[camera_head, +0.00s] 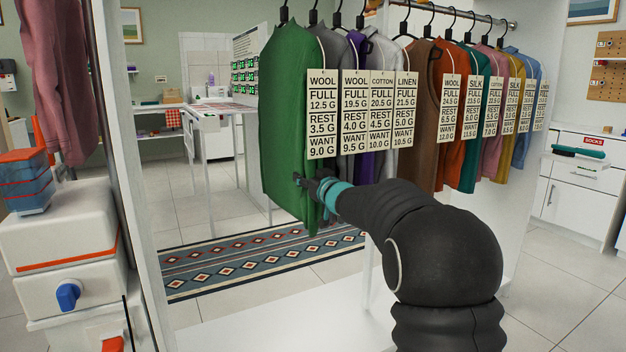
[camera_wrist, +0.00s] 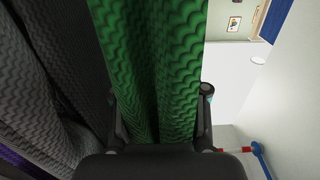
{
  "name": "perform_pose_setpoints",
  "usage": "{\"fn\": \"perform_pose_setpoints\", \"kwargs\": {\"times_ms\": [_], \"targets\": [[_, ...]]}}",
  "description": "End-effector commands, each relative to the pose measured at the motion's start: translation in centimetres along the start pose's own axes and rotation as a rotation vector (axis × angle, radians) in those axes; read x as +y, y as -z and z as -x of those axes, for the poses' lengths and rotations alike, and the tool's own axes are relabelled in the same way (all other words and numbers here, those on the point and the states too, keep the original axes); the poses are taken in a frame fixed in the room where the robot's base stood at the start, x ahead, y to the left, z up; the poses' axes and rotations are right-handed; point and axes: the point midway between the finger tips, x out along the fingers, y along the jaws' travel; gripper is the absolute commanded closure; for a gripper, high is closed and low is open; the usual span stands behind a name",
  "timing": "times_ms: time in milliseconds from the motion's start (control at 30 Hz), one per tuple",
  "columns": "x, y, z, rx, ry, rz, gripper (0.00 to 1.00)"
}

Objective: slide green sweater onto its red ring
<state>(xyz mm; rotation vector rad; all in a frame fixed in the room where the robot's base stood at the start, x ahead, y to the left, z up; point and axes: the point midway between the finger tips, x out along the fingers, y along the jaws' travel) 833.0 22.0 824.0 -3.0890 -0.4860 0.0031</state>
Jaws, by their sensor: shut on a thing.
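The green sweater (camera_head: 284,115) hangs from a hanger at the left, near end of the wardrobe row. Its tag (camera_head: 322,113) reads wool, full 12.5 G, rest 3.5 G, want 9.0 G. My gripper (camera_head: 311,188) is shut on the sweater's lower part. In the wrist view, ribbed green cloth (camera_wrist: 150,65) runs between its two fingers. I cannot make out a red ring on the rail. A small red piece beside a blue bar (camera_wrist: 262,160) shows at the lower right of the wrist view; I cannot tell what it is.
Grey and purple garments (camera_head: 337,55) hang close behind the green one; brown (camera_head: 421,100), orange (camera_head: 449,100) and several others follow to the right on the rail (camera_head: 500,20). A white wardrobe panel (camera_head: 122,150) stands at the left. The space below the green sweater is clear.

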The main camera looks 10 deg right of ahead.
Motion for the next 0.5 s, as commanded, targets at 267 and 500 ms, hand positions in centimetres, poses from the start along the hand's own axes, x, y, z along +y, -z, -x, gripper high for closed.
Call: {"fn": "perform_pose_setpoints", "kwargs": {"times_ms": [267,500], "targets": [[-2.1,-0.1,0.0,0.001,0.004,0.005,1.0],[-3.7,-0.1,0.0,0.001,0.003,0.005,1.0]]}}
